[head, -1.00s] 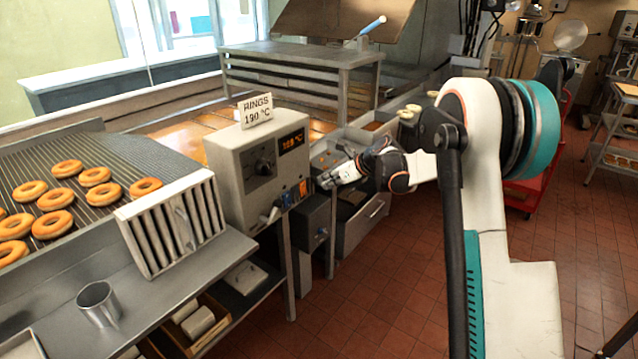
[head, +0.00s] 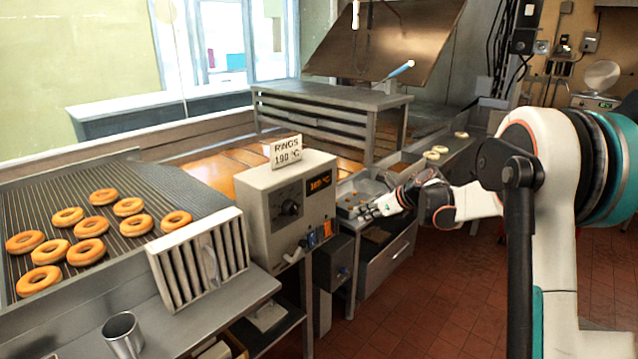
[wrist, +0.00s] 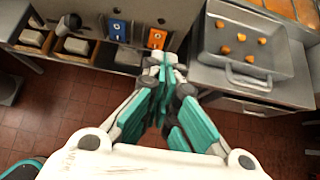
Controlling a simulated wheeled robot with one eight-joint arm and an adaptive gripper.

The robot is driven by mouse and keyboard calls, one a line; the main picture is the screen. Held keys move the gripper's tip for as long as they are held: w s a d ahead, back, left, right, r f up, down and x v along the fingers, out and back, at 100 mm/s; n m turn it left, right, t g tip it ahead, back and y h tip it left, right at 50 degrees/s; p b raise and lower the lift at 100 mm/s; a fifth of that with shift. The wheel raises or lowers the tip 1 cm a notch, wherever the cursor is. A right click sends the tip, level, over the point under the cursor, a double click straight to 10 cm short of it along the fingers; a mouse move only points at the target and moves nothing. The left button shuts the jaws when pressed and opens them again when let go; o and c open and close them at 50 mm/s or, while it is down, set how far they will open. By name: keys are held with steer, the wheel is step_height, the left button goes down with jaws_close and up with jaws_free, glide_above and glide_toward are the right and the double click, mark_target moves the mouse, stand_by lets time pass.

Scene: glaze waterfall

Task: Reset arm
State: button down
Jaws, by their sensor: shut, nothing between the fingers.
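My gripper (head: 376,209) is shut and empty, its fingers pointing left toward the grey control box (head: 287,209) with the "RINGS 190 °C" sign (head: 286,152). In the wrist view my gripper (wrist: 163,68) shows its teal fingers together, in front of the blue switch (wrist: 117,30) and the orange switch (wrist: 156,38). They look close to the switches, but I cannot tell whether they touch. My arm is bent and reaches in from the right in the head view.
A tray (wrist: 278,72) with small brown pieces sits right of my gripper in the wrist view. Ring doughnuts (head: 87,252) lie on the ribbed rack (head: 150,195) at left. A metal cup (head: 122,335) stands at front left. Red floor tiles (head: 440,300) are clear below my arm.

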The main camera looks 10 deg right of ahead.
steer(key=s+a+r+n+h, duration=0.1)
steer(key=s+a+r+n, duration=0.2)
steer(key=s+n, duration=0.35)
steer(key=s+a+r+n+g+h, duration=0.1)
steer(key=s+a+r+n, duration=0.2)
steer(key=s, duration=0.6)
steer(key=s+a+r+n+h, duration=0.1)
steer(key=s+a+r+n, duration=0.2)
steer(key=s+n, duration=0.3)
steer(key=s+f+n+h, duration=0.1)
steer(key=s+n, duration=0.5)
steer(key=s, duration=0.5)
steer(key=s+f+n+h, duration=0.2)
steer(key=s+n, duration=0.4)
steer(key=s, duration=0.6)
steer(key=shift+d+f+n, duration=0.25)
steer(key=shift+d+n, duration=0.1)
steer(key=shift+d, duration=0.1)
